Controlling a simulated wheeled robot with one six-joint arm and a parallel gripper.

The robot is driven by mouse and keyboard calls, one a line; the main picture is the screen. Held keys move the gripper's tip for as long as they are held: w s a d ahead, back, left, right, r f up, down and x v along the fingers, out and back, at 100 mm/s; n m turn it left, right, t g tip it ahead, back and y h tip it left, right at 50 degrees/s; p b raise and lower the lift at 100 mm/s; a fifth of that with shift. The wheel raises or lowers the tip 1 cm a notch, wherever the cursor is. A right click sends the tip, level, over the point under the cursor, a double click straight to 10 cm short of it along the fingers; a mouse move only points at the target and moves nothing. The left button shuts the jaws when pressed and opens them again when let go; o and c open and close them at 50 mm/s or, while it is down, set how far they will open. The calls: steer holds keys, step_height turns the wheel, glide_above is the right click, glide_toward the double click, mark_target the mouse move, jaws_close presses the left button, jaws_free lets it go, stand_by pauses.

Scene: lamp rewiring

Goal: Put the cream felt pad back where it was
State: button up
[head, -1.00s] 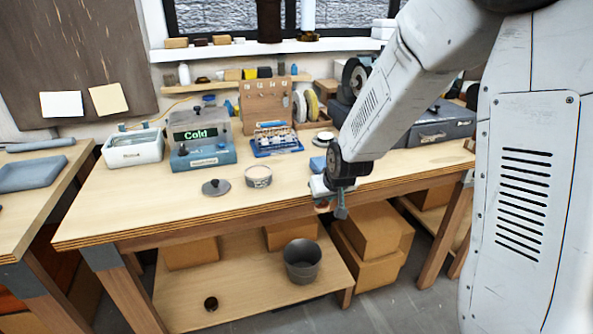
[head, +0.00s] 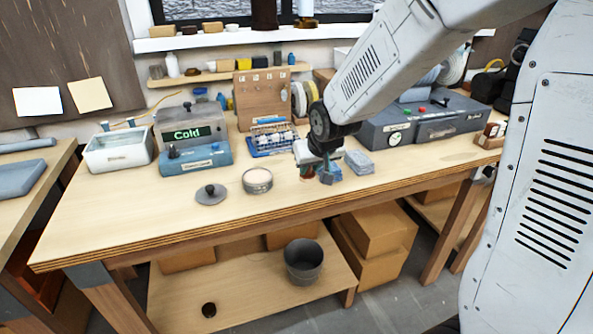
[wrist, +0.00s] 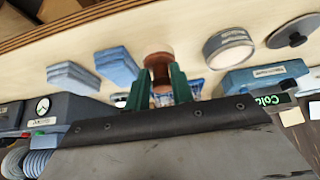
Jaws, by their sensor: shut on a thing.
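My gripper (head: 316,172) is above the bench, right of the round tin (head: 258,180). In the wrist view its green fingers (wrist: 161,82) are shut on a small reddish-brown round thing (wrist: 158,62). I cannot tell a cream felt pad for sure. The round tin also shows in the wrist view (wrist: 229,46), with a pale cream round surface inside its rim; whether that is the pad is unclear. A grey knobbed lid (head: 211,194) lies on the bench left of the tin, apart from it.
Blue-grey blocks (wrist: 117,66) lie close beside my gripper. Behind stand a blue rack (head: 270,138), the "Cold" device (head: 192,140), a white tub (head: 118,150) and a dark grey case (head: 420,122). The bench front (head: 130,225) is clear.

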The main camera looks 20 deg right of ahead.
steer(key=w, duration=0.1)
steer(key=w+a, duration=0.1)
steer(key=w, duration=0.2)
steer(key=shift+w+a+f, duration=0.2)
steer(key=shift+w+a, duration=0.05)
steer(key=shift+a, duration=0.15)
steer(key=shift+w+f, duration=0.2)
steer(key=shift+f, duration=1.6)
steer(key=shift+f, duration=0.15)
steer(key=o, duration=1)
steer(key=shift+r, duration=0.35)
steer(key=v, duration=1.2)
steer(key=shift+f, duration=0.1)
